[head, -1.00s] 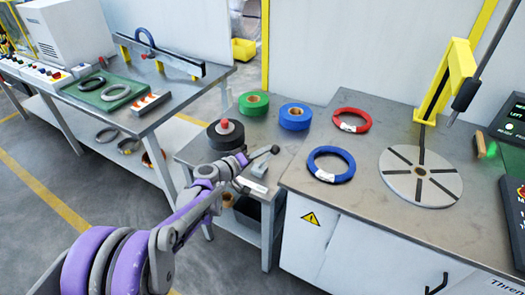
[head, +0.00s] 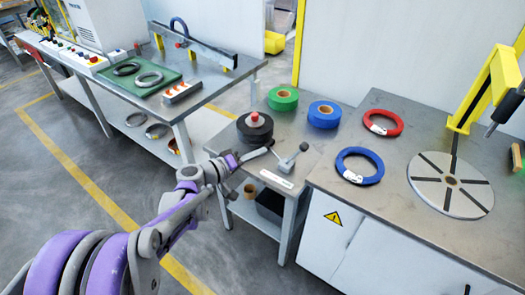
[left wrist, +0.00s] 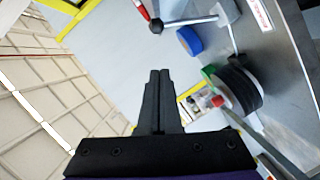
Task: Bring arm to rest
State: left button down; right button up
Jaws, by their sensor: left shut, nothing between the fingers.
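My left arm comes in from the lower left of the head view. Its gripper (head: 266,148) is at the small side table, just in front of the black tape roll (head: 255,128) in the picture; I cannot tell whether they touch. In the left wrist view the two dark fingers (left wrist: 160,82) are together with nothing between them. The black roll (left wrist: 242,86) shows to their right. My right gripper is not in view.
A lever with a dark knob (head: 303,147) stands close to the left gripper. Green tape (head: 283,98) and blue tape (head: 324,114) lie behind. Red (head: 383,122) and blue (head: 360,165) coils and a slotted disc (head: 430,190) are on the right workbench. Open floor (head: 90,175) lies left.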

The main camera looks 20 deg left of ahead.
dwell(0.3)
pick_arm(q)
jog(key=s+d+r+m+g+y+p, duration=0.1)
jog(key=s+d+m+g+y+p, duration=0.35)
jog(key=s, duration=0.95)
jog(key=s+a+f+g+y+p, duration=0.1)
jog(key=s+a+g+y+p, duration=0.2)
jog(key=s, duration=1.3)
jog(key=shift+s+a+f+y+p, duration=0.2)
jog(key=shift+s+a+y+p, duration=0.25)
jog(key=shift+a+y, duration=0.55)
